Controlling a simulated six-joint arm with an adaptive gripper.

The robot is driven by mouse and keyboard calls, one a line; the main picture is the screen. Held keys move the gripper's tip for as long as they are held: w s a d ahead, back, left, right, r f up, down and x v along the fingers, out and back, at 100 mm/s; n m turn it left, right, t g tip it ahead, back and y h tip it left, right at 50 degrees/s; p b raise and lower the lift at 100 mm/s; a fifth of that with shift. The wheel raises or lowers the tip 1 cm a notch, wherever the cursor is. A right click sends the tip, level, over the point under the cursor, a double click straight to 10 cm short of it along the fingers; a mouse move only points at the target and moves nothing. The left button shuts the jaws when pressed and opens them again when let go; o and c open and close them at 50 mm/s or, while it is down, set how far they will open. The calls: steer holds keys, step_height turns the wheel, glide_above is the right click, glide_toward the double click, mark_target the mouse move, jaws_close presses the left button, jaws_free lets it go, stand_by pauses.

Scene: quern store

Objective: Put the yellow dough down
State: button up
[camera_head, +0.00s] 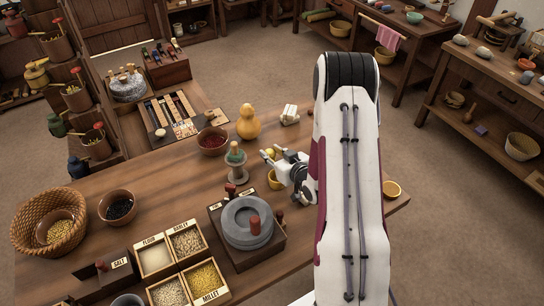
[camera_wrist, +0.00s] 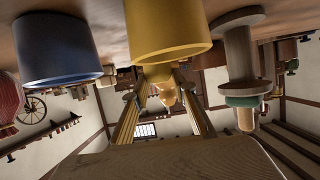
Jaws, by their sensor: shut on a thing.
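The yellow dough (camera_head: 270,153) is a small yellow lump at the fingertips of my gripper (camera_head: 268,156) in the head view. My gripper is shut on it and holds it above the table, close to a yellow cup (camera_head: 275,183). In the wrist view, which looks upside down, the fingers of my gripper (camera_wrist: 160,85) converge behind the rim of the yellow cup (camera_wrist: 170,38). There I cannot clearly tell the dough from the yellow-orange shape between the fingers.
A red-brown bowl (camera_head: 212,140), a stone quern (camera_head: 247,222) and grain boxes (camera_head: 186,242) are further left. A blue cup (camera_wrist: 58,50) shows in the wrist view.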

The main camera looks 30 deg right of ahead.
steer(key=shift+f, duration=0.8)
steer(key=shift+f, duration=0.1)
steer(key=o, duration=1.1)
steer(key=v, duration=1.2)
